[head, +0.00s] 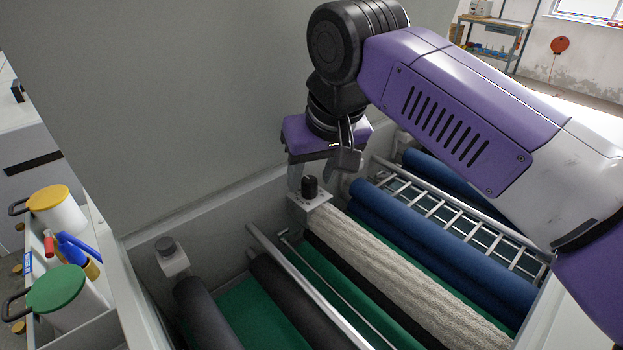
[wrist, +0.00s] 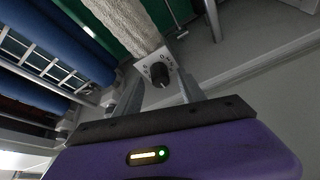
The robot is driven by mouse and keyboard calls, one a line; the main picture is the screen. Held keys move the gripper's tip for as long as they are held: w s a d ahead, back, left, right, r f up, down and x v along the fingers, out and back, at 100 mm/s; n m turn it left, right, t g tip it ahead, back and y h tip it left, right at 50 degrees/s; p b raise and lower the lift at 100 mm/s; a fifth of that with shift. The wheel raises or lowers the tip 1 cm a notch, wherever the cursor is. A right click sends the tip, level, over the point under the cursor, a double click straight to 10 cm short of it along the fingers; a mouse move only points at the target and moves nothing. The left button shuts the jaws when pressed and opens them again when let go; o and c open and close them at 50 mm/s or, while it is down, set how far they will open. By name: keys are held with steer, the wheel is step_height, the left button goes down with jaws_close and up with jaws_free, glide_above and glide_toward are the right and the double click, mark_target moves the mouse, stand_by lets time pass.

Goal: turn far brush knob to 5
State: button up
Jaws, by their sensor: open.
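A black knob (head: 310,187) stands on a pale block at the upper left end of the fluffy cream brush roller (head: 405,272). In the wrist view the same knob (wrist: 160,74) sits on a light dial plate with small dark marks, too small to read. My gripper (head: 320,176) is open and points down just above the knob. In the wrist view its two fingers (wrist: 158,88) appear on either side of the knob, with gaps visible; I cannot tell whether they reach down around it.
Dark rollers (head: 205,318), metal bars and blue rollers (head: 430,230) fill the trough. A tall grey panel (head: 170,110) rises behind my gripper. Jugs with yellow and green lids (head: 55,288) stand at the left.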

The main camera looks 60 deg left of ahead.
steer(key=shift+x, duration=0.8)
jaws_close()
steer(key=shift+s+r+m+p, duration=0.2)
steer(key=shift+m+p, duration=0.5)
steer(key=shift+p, duration=0.3)
steer(key=shift+w+f+m+t+p, duration=0.1)
steer(key=shift+f+m+t+p, duration=0.1)
steer(key=shift+m+t+p, duration=0.4)
jaws_free()
